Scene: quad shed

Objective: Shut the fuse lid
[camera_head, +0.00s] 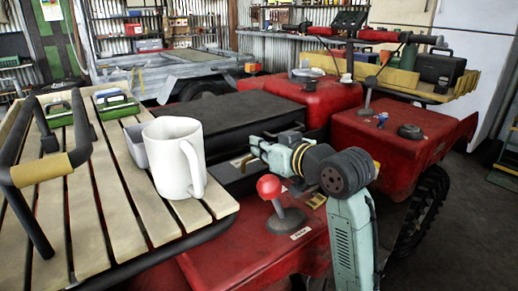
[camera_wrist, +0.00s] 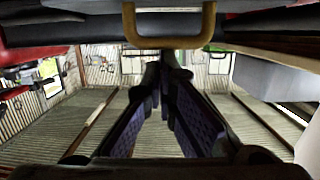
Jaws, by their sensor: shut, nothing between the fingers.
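A tan U-shaped handle (camera_wrist: 168,45) on a dark panel hangs just beyond my fingertips in the wrist view. It looks like the handle of the fuse lid, though no label shows it. In the head view a small tan handle (camera_head: 240,161) shows on the dark box front below the black top. My gripper (camera_head: 254,145) is beside it at the end of my pale green arm. In the wrist view my gripper (camera_wrist: 165,62) is shut and empty, its tips close to the handle. I cannot tell whether they touch it. The lid's hinge and opening are hidden.
A white mug (camera_head: 172,160) stands on the slatted rack (camera_head: 95,190) at the left, near my arm. A red-knobbed lever (camera_head: 275,195) rises from the red body below my gripper. A black flat top (camera_head: 215,118) lies behind. A black tube frame stands at far left.

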